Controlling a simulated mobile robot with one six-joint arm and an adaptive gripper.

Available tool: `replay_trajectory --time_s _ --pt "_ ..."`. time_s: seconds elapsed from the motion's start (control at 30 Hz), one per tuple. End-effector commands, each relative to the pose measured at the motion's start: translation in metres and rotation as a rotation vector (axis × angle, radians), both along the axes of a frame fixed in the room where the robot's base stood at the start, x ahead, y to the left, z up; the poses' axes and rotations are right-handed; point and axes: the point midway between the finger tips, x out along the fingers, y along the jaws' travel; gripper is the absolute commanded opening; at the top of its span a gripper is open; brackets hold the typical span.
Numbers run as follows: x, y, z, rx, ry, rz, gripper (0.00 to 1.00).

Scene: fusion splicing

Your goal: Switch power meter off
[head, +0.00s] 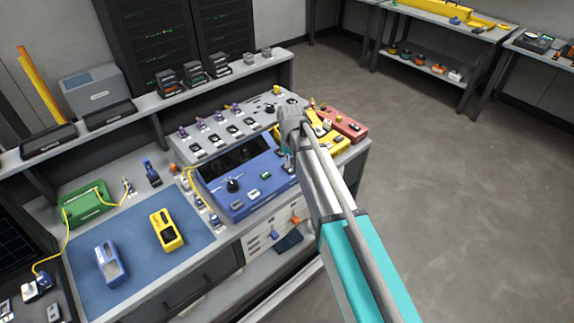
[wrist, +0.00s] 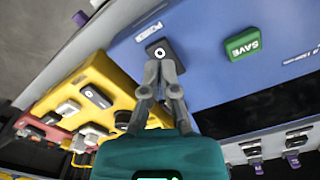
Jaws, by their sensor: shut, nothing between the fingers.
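A blue bench instrument (head: 240,205) with a dark screen stands on the bench. It fills the upper right of the wrist view (wrist: 205,25). A black button with a white ring mark (wrist: 159,48) sits on its face, under a small white label. A green SAVE button (wrist: 243,44) is beside it. My gripper (wrist: 163,66) is shut and empty, its fingertips just at the black button's lower edge; I cannot tell whether they touch it. In the head view my arm hides the instrument's right end. No power meter label is readable.
A yellow unit (wrist: 118,78) and a red unit (head: 345,126) stand close on the right. A yellow handheld device (head: 167,230) and a blue one (head: 109,263) lie on the blue mat (head: 140,275). A grey panel with several connectors (head: 215,135) is behind. The floor right is clear.

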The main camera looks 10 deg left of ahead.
Motion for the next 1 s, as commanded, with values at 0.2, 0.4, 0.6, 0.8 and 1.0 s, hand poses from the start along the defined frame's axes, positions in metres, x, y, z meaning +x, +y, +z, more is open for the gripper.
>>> replay_trajectory --time_s 0.2,0.4,0.6,0.8,1.0 --pt "0.0 0.0 0.016 0.0 0.0 0.0 0.0" --pt "0.0 0.0 0.027 0.0 0.0 0.0 0.0" --pt "0.0 0.0 0.038 0.0 0.0 0.0 0.0" --pt "0.0 0.0 0.048 0.0 0.0 0.0 0.0" --pt "0.0 0.0 0.051 0.0 0.0 0.0 0.0"
